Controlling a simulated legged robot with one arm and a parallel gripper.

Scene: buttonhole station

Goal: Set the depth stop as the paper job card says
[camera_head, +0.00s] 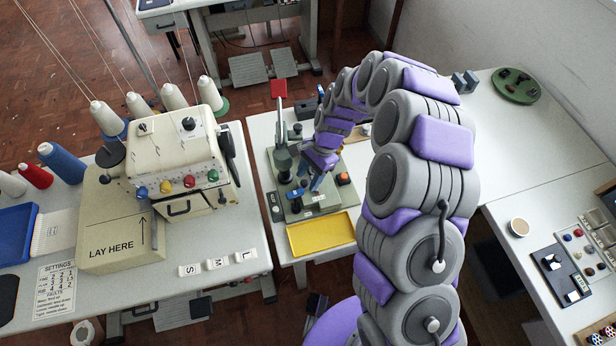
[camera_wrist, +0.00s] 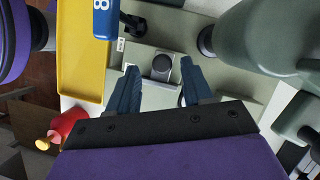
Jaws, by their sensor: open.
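My gripper (camera_wrist: 160,68) is open, its two dark blue fingers apart in the wrist view. Between and beyond the fingertips is a dark round knob with a grey top (camera_wrist: 162,66), on a pale block of the grey-green machine base. I cannot tell whether the fingers touch it. A blue piece marked 8 (camera_wrist: 104,20) is above and left of it. In the head view my gripper (camera_head: 318,183) is low over the green buttonhole machine (camera_head: 325,201), partly hiding it.
A yellow tray (camera_head: 320,235) lies at the machine's front and shows in the wrist view (camera_wrist: 78,65). Green machine parts (camera_wrist: 262,35) rise close on the right there. An orange button (camera_head: 343,178) is beside my gripper. A cream overlocker (camera_head: 180,155) stands left.

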